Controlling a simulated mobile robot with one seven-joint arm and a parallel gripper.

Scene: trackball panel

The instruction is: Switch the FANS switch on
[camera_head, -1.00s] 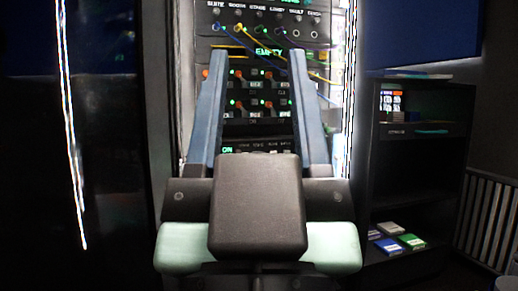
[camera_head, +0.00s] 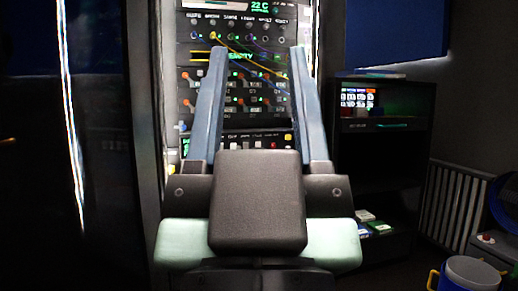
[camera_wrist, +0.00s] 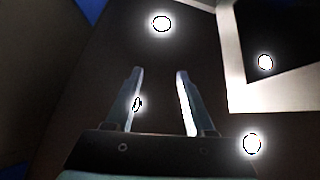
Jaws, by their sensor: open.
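The dark control panel (camera_head: 195,62) stands ahead of me in the head view, behind my gripper. It has a row of jacks with cables, a green "EMPTY" readout, rows of small switches with green lights and orange parts, and a lower row of controls. The labels are too small to read, so I cannot tell which switch is FANS. My gripper (camera_head: 257,50) is open and empty, its two blue-grey fingers raised in front of the panel and hiding parts of it. In the wrist view my gripper (camera_wrist: 160,72) points toward a dark ceiling with bright round lights; no panel shows there.
A dark shelf unit (camera_head: 385,150) with a lit display and small boxes stands right of the panel. A white radiator (camera_head: 452,205) is on the right wall.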

